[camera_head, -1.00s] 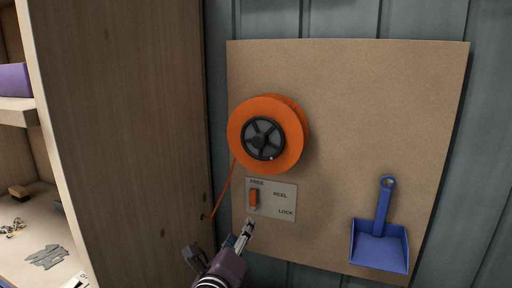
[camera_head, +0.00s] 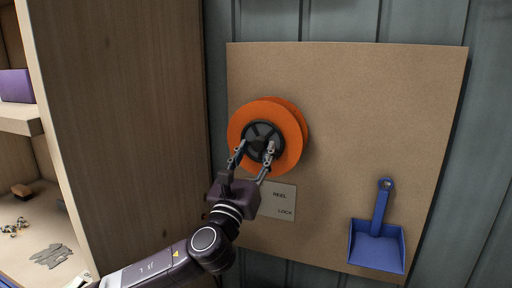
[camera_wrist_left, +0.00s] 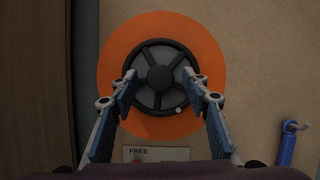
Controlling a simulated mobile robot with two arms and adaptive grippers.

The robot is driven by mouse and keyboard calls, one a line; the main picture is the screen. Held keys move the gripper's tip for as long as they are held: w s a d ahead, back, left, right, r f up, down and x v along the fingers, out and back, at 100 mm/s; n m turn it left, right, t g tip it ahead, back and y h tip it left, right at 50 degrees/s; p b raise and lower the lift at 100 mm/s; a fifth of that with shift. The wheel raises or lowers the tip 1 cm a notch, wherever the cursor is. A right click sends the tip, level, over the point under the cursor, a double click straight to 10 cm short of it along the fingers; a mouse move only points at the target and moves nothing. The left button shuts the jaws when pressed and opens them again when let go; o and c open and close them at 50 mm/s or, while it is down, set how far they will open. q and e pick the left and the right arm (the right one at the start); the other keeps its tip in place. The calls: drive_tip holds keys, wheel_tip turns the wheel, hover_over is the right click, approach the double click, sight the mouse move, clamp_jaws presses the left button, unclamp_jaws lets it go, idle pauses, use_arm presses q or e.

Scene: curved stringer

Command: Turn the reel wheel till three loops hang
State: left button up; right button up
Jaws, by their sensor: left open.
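The orange reel (camera_head: 286,112) is mounted on the brown board, with a dark spoked wheel (camera_head: 262,130) at its centre. In the left wrist view the reel (camera_wrist_left: 160,28) faces me, and the dark wheel (camera_wrist_left: 160,75) fills its middle. My left gripper (camera_head: 254,150) is open in front of the wheel's lower part. In the left wrist view its fingers (camera_wrist_left: 160,86) stand on either side of the wheel; I cannot tell whether they touch it. My right gripper is out of view.
A blue dustpan (camera_head: 378,246) hangs on the board (camera_head: 400,110) at lower right. A wooden shelf unit (camera_head: 130,120) stands close on the left, with a purple box (camera_head: 16,86) on a shelf. The board right of the reel is clear.

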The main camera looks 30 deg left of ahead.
use_arm(q)
drive_tip(key=shift+w, duration=0.15)
drive_tip(key=shift+c, duration=0.5)
drive_tip(key=c, duration=1.1)
drive_tip(key=shift+o, duration=0.2)
drive_tip(key=shift+n, duration=0.4)
